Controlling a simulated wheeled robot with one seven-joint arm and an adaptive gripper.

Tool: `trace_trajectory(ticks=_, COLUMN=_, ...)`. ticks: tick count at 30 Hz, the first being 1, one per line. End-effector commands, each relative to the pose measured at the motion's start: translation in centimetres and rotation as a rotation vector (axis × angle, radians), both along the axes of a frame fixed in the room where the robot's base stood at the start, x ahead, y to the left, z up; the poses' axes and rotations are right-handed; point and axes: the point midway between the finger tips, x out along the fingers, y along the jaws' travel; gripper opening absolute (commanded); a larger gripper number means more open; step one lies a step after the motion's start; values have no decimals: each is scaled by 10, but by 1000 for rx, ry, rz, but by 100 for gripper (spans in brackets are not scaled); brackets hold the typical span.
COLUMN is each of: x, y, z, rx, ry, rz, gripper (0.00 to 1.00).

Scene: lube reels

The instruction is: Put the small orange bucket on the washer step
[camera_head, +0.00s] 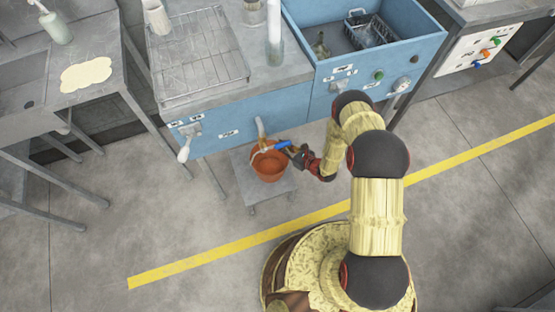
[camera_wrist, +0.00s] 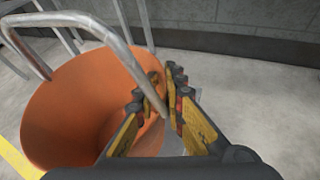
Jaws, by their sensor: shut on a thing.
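The small orange bucket (camera_head: 268,168) shows in the head view against the grey low step (camera_head: 249,189) in front of the blue washer cabinet (camera_head: 245,124). I cannot tell whether its base touches the step or hangs just above it. In the wrist view the bucket (camera_wrist: 78,115) fills the left side, with its grey metal handle (camera_wrist: 92,24) arching over it. My gripper (camera_head: 297,153) is at the bucket's right side. In the wrist view my gripper (camera_wrist: 164,98) has its yellow-and-black fingers closed around the lower right part of the handle. The bucket's base is hidden there.
A blue open sink (camera_head: 400,50) with a wire basket (camera_head: 371,31) stands above. A steel counter with a wire rack (camera_head: 198,52) is to its left. Metal table legs (camera_head: 75,200) stand at the left. The floor around the yellow line (camera_head: 190,263) is clear.

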Motion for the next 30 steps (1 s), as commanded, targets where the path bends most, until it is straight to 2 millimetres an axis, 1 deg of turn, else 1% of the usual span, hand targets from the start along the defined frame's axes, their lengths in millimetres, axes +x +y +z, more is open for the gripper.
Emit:
trace_trajectory(ticks=1, x=0, y=0, z=-10, rx=1, ry=-1, rz=0, gripper=0)
trace_trajectory(ticks=8, x=1, y=0, z=-25, rx=1, ry=-2, rz=0, gripper=0)
trace_trajectory(ticks=12, x=0, y=0, z=-45, rx=0, ry=-1, rz=0, gripper=0)
trace_trajectory(ticks=15, x=1, y=0, z=-55, rx=1, ry=-2, rz=0, gripper=0)
trace_trajectory(ticks=22, x=1, y=0, z=-53, rx=0, ry=-3, rz=1, gripper=0)
trace_trajectory(ticks=26, x=0, y=0, z=-56, rx=1, ry=-2, rz=0, gripper=0)
trace_trajectory(ticks=27, x=0, y=0, z=-56, rx=0, ry=-1, rz=0, gripper=12)
trace_trajectory(ticks=30, x=0, y=0, z=-56, rx=-1, ry=-1, rz=0, gripper=18)
